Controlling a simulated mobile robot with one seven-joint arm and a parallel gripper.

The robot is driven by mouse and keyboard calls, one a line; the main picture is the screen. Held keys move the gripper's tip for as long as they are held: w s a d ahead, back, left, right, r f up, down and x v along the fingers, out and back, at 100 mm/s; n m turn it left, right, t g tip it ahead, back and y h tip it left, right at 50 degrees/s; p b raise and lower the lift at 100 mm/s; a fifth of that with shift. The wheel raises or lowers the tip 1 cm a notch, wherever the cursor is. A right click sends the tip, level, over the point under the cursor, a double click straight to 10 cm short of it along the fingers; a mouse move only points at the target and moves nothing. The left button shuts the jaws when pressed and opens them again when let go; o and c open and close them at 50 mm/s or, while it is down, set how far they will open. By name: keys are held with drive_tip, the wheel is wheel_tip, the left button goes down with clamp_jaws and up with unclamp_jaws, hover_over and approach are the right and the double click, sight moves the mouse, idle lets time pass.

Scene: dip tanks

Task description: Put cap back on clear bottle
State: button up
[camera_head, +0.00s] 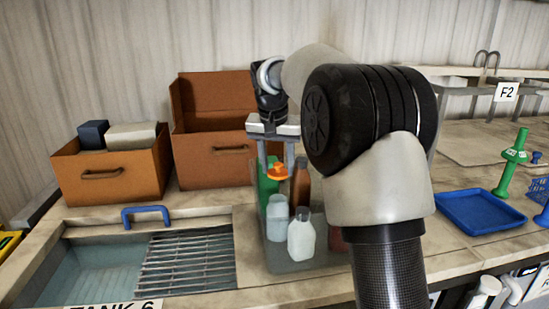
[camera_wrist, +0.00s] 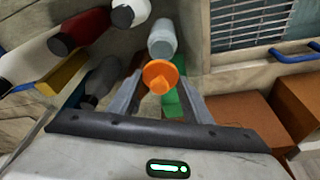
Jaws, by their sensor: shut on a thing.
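My gripper (camera_head: 277,166) is shut on an orange cap (camera_head: 278,175), held above the group of bottles. In the wrist view the cap (camera_wrist: 160,74) sits between the two fingertips of my gripper (camera_wrist: 161,82). The clear bottle (camera_head: 277,222) looks pale blue and stands upright with no cap seen on it. It is below the cap in the head view, with a gap between them. In the wrist view the clear bottle (camera_wrist: 162,38) shows just beyond the cap, not touching it as far as I can tell.
A white bottle with a dark cap (camera_head: 301,238) stands close to the right of the clear bottle. A green bottle (camera_head: 266,178) and a brown bottle (camera_head: 301,182) stand behind. A tank with a grate (camera_head: 190,260) lies left. Brown boxes (camera_head: 112,172) stand behind it.

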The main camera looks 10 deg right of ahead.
sight(276, 179)
drive_tip(key=shift+s+f, duration=0.2)
drive_tip(key=shift+f, duration=0.6)
drive_tip(key=shift+f+b, duration=1.3)
drive_tip(key=shift+f, duration=1.05)
drive_tip(key=shift+r, duration=0.1)
drive_tip(key=shift+f+p, duration=0.2)
drive_tip(key=shift+p, duration=0.1)
drive_tip(key=o, duration=1.1)
drive_tip(key=o, duration=0.4)
drive_tip(key=shift+a, duration=0.15)
